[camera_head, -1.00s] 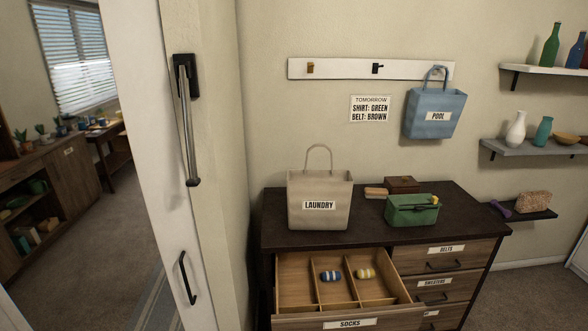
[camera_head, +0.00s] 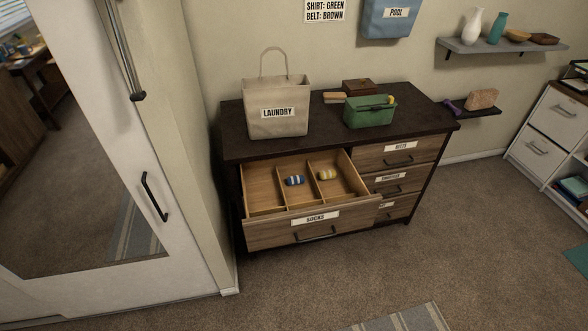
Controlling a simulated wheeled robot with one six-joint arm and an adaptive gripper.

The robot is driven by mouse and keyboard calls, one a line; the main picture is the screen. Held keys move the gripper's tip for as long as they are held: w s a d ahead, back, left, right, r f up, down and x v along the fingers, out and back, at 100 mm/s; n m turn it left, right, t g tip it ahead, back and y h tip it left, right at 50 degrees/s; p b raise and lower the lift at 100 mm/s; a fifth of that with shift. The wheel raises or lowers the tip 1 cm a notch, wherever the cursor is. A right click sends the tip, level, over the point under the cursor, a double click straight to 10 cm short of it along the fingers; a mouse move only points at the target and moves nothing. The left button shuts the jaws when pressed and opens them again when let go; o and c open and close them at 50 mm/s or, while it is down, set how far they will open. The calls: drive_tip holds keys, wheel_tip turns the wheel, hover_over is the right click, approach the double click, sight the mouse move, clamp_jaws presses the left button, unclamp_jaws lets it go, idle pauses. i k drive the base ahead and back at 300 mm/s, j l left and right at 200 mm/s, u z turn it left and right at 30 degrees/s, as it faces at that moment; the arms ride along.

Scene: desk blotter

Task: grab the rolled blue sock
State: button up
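The rolled blue sock (camera_head: 294,181), with white stripes, lies in the middle compartment of the open socks drawer (camera_head: 306,218). A rolled yellow sock (camera_head: 326,174) with pale stripes lies to its right, in the right compartment. A thin wooden divider stands between the two socks. The left compartment holds no rolled sock that I can see. My gripper is not in view.
The dark dresser top (camera_head: 235,146) holds a beige laundry bag (camera_head: 277,124), a green box (camera_head: 369,114) and a brown box (camera_head: 358,86). A tall white door (camera_head: 85,200) stands at the left. Carpet (camera_head: 310,280) in front of the dresser is clear, with a striped rug (camera_head: 405,320) at the bottom.

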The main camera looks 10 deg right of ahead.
sight(299, 179)
drive_tip(key=i+l+u, duration=0.15)
drive_tip(key=i, duration=0.25)
drive_tip(key=i+u, duration=0.1)
drive_tip(key=i, duration=0.3)
drive_tip(key=i+l+u, duration=0.15)
drive_tip(key=i, duration=0.25)
drive_tip(key=i+l+u, duration=0.15)
drive_tip(key=i, duration=0.25)
drive_tip(key=l, duration=0.1)
